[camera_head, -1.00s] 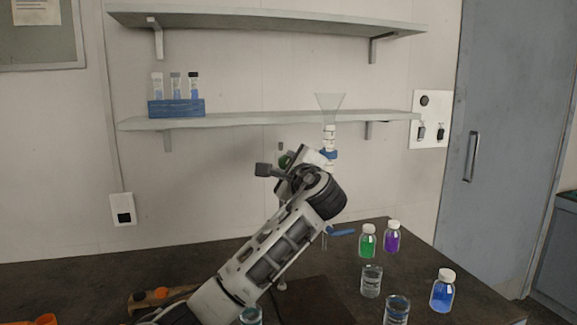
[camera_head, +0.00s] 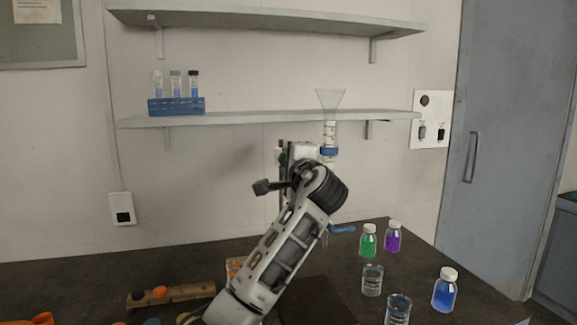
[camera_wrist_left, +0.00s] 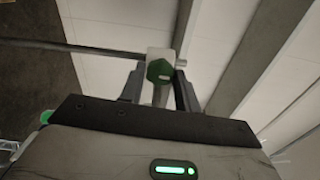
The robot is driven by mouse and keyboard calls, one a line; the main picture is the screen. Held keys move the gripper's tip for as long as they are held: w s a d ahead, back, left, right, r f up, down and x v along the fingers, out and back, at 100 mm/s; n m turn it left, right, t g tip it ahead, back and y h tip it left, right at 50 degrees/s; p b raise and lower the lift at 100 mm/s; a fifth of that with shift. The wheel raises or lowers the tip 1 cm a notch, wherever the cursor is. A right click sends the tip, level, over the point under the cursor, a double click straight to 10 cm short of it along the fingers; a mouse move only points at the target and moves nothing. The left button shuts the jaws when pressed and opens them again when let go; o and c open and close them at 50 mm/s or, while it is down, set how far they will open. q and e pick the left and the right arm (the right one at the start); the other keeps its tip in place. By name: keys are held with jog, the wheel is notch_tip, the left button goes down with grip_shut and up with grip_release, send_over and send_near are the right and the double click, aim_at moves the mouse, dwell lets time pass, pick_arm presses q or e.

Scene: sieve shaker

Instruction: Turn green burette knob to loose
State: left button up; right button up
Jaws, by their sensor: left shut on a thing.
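The green burette knob (camera_wrist_left: 159,70) shows in the left wrist view as a green hexagonal piece between the fingers of my left gripper (camera_wrist_left: 159,84). The gripper is shut on it. In the head view my left arm and wrist cover most of the knob and the fingertips. A blue stopcock handle (camera_head: 342,229) shows to the right. My right gripper is not in view.
Bottles with green (camera_head: 368,241), purple (camera_head: 393,237) and blue (camera_head: 444,291) contents stand on the dark bench at right, near two glass beakers (camera_head: 372,281). A wooden block (camera_head: 178,293) lies at front left. A shelf (camera_head: 245,118) with a blue tube rack (camera_head: 177,106) is behind.

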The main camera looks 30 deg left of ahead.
pick_arm(q)
jog(key=shift+n, duration=0.5)
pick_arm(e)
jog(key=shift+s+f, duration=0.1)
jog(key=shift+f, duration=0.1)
pick_arm(q)
jog(key=o, duration=1)
jog(key=shift+c, duration=0.2)
jog(key=b+v, duration=0.3)
jog(key=v, duration=1.3)
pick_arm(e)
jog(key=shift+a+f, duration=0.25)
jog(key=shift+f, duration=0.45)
pick_arm(q)
jog(key=shift+s, duration=0.1)
